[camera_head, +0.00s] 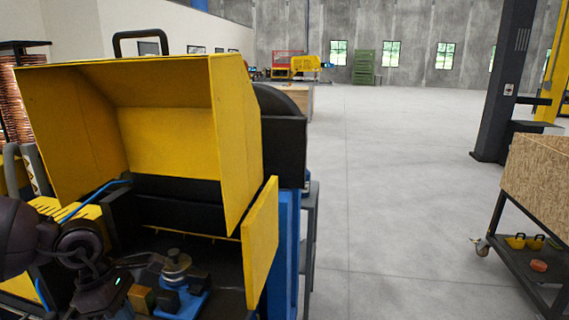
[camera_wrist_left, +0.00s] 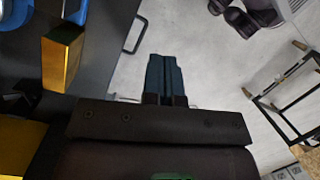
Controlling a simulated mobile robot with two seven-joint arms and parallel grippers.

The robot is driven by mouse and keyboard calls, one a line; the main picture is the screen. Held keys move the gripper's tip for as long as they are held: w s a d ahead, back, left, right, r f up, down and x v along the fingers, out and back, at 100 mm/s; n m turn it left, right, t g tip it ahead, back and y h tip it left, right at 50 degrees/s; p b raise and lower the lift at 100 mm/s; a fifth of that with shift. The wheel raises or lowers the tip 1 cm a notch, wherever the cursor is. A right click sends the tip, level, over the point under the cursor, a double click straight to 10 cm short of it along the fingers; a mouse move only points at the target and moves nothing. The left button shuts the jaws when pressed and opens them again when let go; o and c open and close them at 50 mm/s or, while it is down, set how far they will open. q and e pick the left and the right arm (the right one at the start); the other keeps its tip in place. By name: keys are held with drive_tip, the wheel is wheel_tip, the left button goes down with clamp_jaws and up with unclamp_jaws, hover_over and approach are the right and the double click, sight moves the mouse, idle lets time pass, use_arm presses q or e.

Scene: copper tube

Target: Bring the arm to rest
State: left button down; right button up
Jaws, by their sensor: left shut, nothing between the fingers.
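My left arm comes in from the left edge in the head view, bent low in front of the yellow machine (camera_head: 130,130). Its dark hand, with a small green light, is at the bottom left; its fingertips cannot be made out there. In the left wrist view my left gripper (camera_wrist_left: 165,62) has both blue-grey fingers together, with nothing held. The fingers show against grey floor, apart from other things. My right gripper is in neither view.
A blue fixture (camera_head: 182,298) and a brass-coloured block (camera_head: 143,300) are close to the left hand. The machine's yellow side panel (camera_head: 261,240) stands right of them. Copper-coloured coils (camera_head: 15,105) are at far left. A wooden-sided cart (camera_head: 535,178) is right; open floor (camera_head: 400,210) lies between.

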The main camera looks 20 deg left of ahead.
use_arm(q)
drive_tip(key=w+d+r+n+t+h, duration=0.2)
drive_tip(key=w+d+n+t+h, duration=0.15)
drive_tip(key=d+n+t, duration=0.45)
drive_tip(key=w+d+r+n+t+h, duration=0.15)
drive_tip(key=d+n+t+h, duration=0.25)
drive_tip(key=d+n+t, duration=0.5)
drive_tip(key=s+a+f+n+g+y, duration=0.2)
drive_tip(key=a+f+n+y, duration=0.2)
drive_tip(key=n+y, duration=0.55)
drive_tip(key=s+a+f+n+g+y, duration=0.2)
drive_tip(key=a+f+n+y, duration=0.25)
drive_tip(key=n, duration=0.95)
drive_tip(key=s+d+f+n+g+h, duration=0.3)
drive_tip(key=s+d+f+n+g, duration=0.3)
drive_tip(key=s+f+n+g, duration=0.5)
drive_tip(key=w+f+m+t, duration=0.3)
drive_tip(key=w+f+t, duration=0.2)
drive_tip(key=f+t, duration=0.4)
drive_tip(key=shift+w+m+h, duration=0.15)
drive_tip(key=shift+m+h, duration=0.2)
drive_tip(key=shift+a, duration=0.1)
